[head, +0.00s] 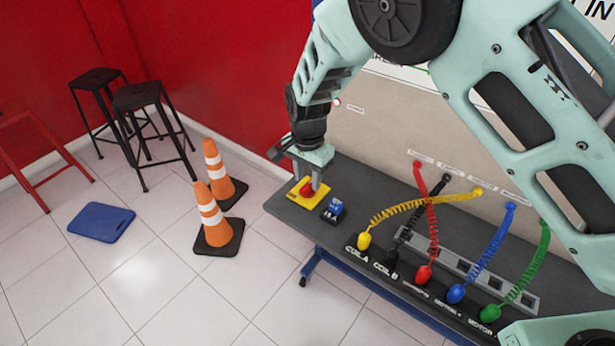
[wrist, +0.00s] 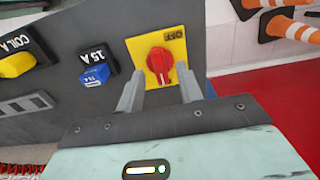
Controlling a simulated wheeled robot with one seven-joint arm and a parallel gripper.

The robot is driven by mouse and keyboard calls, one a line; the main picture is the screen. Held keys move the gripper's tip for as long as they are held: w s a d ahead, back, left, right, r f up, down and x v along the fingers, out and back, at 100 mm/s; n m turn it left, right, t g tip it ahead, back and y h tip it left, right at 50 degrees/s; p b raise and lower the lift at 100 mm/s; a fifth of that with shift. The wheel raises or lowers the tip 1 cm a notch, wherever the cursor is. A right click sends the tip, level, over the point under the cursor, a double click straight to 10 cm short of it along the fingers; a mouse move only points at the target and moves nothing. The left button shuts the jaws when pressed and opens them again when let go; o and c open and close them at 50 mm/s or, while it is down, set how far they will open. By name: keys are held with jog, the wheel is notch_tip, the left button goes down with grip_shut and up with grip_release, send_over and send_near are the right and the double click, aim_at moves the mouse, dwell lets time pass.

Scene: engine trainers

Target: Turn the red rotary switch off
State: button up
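The red rotary switch (head: 307,189) sits on a yellow plate (head: 297,197) at the left end of the dark bench. In the wrist view the red knob (wrist: 160,62) shows on its yellow plate (wrist: 177,45), with an "OFF" label at the plate's top edge. My gripper (head: 306,182) is right over the switch, pointing down. In the wrist view its two fingers (wrist: 159,85) are spread apart, one on each side of the knob. Small gaps show between the fingers and the knob; I cannot tell whether either finger touches it.
A blue 15 A fuse (wrist: 95,75) sits close beside the switch plate. Coiled cables with coloured plugs, such as the yellow plug (head: 364,241), lie along the bench (head: 345,175) to the right. Orange cones (head: 212,215) stand on the floor left of the bench.

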jog(key=shift+f, duration=0.9)
jog(key=shift+c, duration=0.3)
grip_shut()
